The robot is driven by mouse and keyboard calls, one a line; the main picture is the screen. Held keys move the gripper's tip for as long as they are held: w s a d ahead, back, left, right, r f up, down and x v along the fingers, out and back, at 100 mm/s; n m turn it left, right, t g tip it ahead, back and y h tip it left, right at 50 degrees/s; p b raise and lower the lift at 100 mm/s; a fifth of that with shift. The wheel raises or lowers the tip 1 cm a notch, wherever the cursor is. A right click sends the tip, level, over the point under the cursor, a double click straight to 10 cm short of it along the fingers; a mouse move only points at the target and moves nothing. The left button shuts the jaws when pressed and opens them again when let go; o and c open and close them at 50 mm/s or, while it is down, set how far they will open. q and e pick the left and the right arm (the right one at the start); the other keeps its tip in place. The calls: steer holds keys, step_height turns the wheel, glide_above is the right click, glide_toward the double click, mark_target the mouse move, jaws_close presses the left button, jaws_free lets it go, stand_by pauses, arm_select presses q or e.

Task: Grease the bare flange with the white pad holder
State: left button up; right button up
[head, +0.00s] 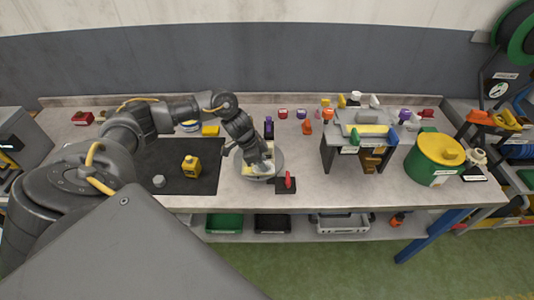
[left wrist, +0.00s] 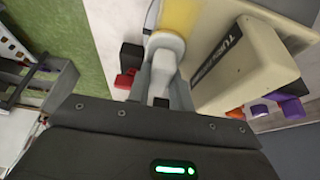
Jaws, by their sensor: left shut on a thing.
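My left gripper (head: 262,168) reaches down over a round grey turntable (head: 278,172) near the middle of the bench. In the left wrist view the same gripper (left wrist: 163,85) is shut on a white, round-topped piece (left wrist: 165,44), which appears to be the white pad holder. I cannot make out which part is the bare flange. My right gripper is not in view.
A red lever on a black base (head: 286,185) stands close in front of the turntable. A yellow bottle (head: 191,166) stands on a black mat (head: 206,180) to the left. A grey stand (head: 345,150) and a green pot with a yellow lid (head: 432,160) are to the right.

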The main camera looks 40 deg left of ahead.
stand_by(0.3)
arm_select(q)
steer(key=shift+s+a+f, duration=0.1)
steer(key=shift+s+a, duration=0.55)
steer(key=shift+a, duration=0.05)
step_height(320, 180, up, 3)
steer(key=p, duration=0.3)
steer(key=shift+w+p, duration=0.1)
steer(key=shift+p, duration=0.2)
steer(key=shift+r, duration=2.3)
steer(key=shift+b, duration=0.3)
